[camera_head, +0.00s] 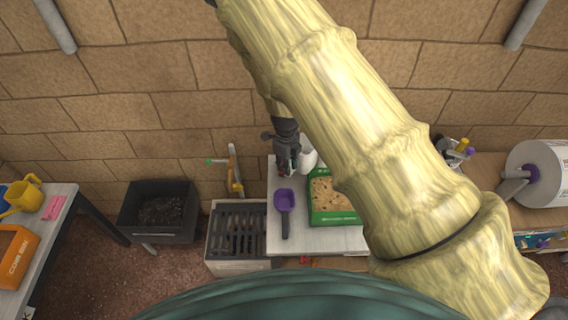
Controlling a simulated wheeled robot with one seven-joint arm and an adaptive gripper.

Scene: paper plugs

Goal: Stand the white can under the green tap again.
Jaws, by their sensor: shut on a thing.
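The white can (309,158) is at the back of the small white-topped table, partly hidden by my arm and gripper. My gripper (288,169) is at its left side and shut on it. I cannot tell whether the can touches the table top.
A purple scoop (285,203) and a green box of pale crumbly stuff (331,207) lie on the white-topped table (306,238). A black bin (158,211) stands left of the basin. A bench with a yellow jug (24,196) is far left. My arm hides much of the right.

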